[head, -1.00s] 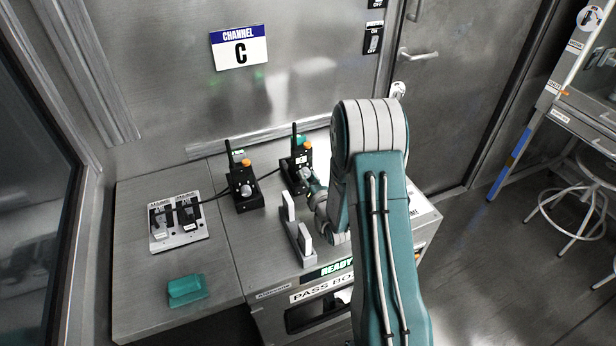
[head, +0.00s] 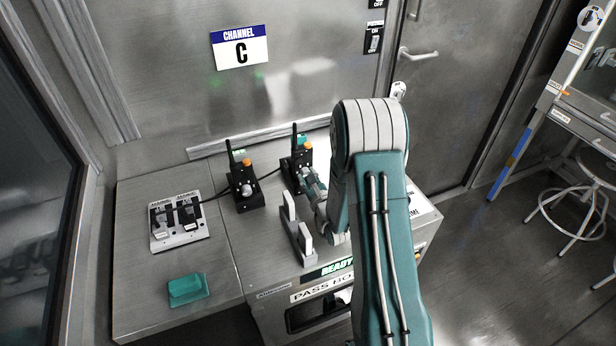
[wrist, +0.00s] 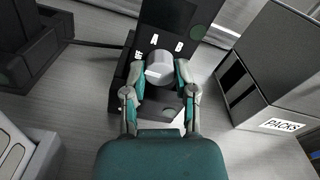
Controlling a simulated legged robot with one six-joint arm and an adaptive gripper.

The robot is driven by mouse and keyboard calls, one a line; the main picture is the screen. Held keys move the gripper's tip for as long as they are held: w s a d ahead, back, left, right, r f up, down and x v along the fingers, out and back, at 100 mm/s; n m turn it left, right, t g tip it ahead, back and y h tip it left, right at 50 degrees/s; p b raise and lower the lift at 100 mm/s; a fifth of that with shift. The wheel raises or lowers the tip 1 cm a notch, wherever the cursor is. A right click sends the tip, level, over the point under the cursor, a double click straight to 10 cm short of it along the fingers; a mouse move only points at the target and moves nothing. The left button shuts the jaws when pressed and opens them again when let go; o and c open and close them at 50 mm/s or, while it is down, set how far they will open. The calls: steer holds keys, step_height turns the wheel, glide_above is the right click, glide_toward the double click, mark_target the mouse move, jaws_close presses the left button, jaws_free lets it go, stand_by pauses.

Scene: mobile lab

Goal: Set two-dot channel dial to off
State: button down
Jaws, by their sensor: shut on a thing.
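Two black radio-like units with antennas and orange-topped knobs stand on the bench: a left one (head: 243,188) and a right one (head: 291,172). The left unit has a pale dial (head: 246,190) on its front. My gripper (wrist: 161,73) is at the right unit, its two fingers on either side of that unit's grey dial (wrist: 158,66) and shut on it. I cannot tell which unit bears two dots. In the head view my arm hides part of the gripper.
A grey holder with two white uprights (head: 303,244) stands just in front of the right unit. A box marked PACKS (wrist: 275,75) is right of the gripper.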

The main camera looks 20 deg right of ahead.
steer(key=shift+f+n, duration=0.15)
steer(key=shift+n, duration=0.25)
steer(key=shift+c, duration=2)
jaws_free()
steer(key=s, duration=1.2)
steer(key=shift+a, duration=0.1)
